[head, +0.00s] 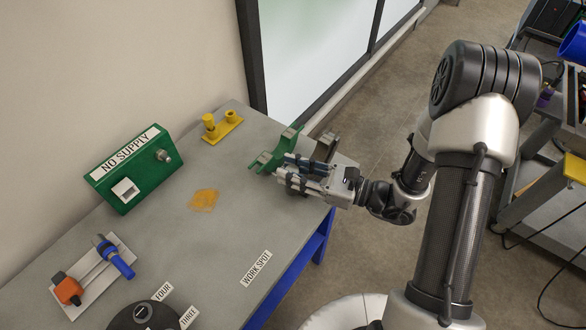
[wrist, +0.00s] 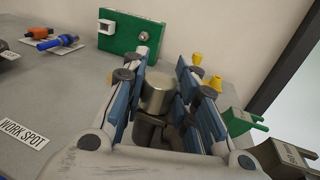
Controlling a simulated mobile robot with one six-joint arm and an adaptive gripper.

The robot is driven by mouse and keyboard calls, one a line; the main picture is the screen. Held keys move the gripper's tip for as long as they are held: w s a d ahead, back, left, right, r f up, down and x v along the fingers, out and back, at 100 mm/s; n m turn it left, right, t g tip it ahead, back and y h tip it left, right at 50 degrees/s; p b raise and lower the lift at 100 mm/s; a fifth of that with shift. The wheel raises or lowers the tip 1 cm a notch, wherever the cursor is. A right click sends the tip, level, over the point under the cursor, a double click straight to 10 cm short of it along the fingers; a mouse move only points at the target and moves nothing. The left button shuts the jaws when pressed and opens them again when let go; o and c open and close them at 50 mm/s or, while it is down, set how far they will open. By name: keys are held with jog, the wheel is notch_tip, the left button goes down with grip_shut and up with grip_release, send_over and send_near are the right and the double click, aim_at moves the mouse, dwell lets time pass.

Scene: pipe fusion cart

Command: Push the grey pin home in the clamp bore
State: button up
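The grey pin (wrist: 157,94) shows in the wrist view as a short metal cylinder between my gripper's fingers. A dark metal part (wrist: 150,132) is below it, and I cannot tell if this is the clamp. The bore and the pin's depth are hidden. My gripper (head: 294,171) is at the table's right edge, by a green forked bracket (head: 272,158), with the pin hidden in the head view. In the wrist view my gripper (wrist: 168,75) has its blue-padded fingers apart on either side of the pin, with a visible gap on the right.
A dark grey bracket (head: 326,147) stands close behind my gripper. A green NO SUPPLY box (head: 135,170), a yellow two-post stand (head: 221,126) and a plate with a blue-and-orange tool (head: 95,270) are farther left. The table near the WORK SPOT label (head: 256,268) is clear.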

jog(key=o, duration=0.5)
jog(key=shift+d, duration=0.1)
jog(key=v, duration=1.2)
jog(key=shift+r, duration=0.1)
